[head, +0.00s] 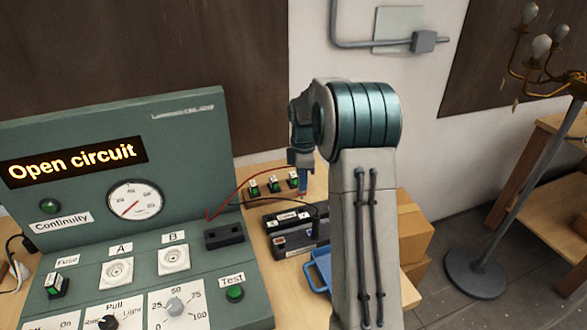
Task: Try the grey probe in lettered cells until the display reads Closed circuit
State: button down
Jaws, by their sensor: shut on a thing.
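My gripper (302,188) points down in the middle of the head view, above the table behind the black case, its jaws shut. What it holds is mostly hidden and too small to make out; a red lead (243,184) rises from the panel to it, so I take it as the grey probe. The display (75,162) reads "Open circuit" in orange letters. A black case (294,250) with small white labels lies right of the panel; its letters are not legible and my arm hides its right part. The panel has round white sockets marked A (117,272) and B (173,259).
Several small green-and-black parts with white tops (273,184) stand near the gripper. A black block (224,236) sits at the panel's right edge. A floor lamp (478,275) stands right.

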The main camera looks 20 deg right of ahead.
aim_at(302, 198)
jog(key=shift+w+f, duration=0.35)
jog(key=shift+f, duration=0.05)
jog(key=shift+s+f+b, duration=0.2)
jog(key=shift+f+b, duration=1.95)
jog(key=shift+f, duration=0.85)
jog(key=shift+f, duration=0.55)
jog(key=c, duration=1.2)
grip_release()
jog(key=shift+c, duration=0.2)
notch_tip(302, 198, up, 14)
jog(key=shift+f+b, duration=0.1)
jog(key=shift+b, duration=0.6)
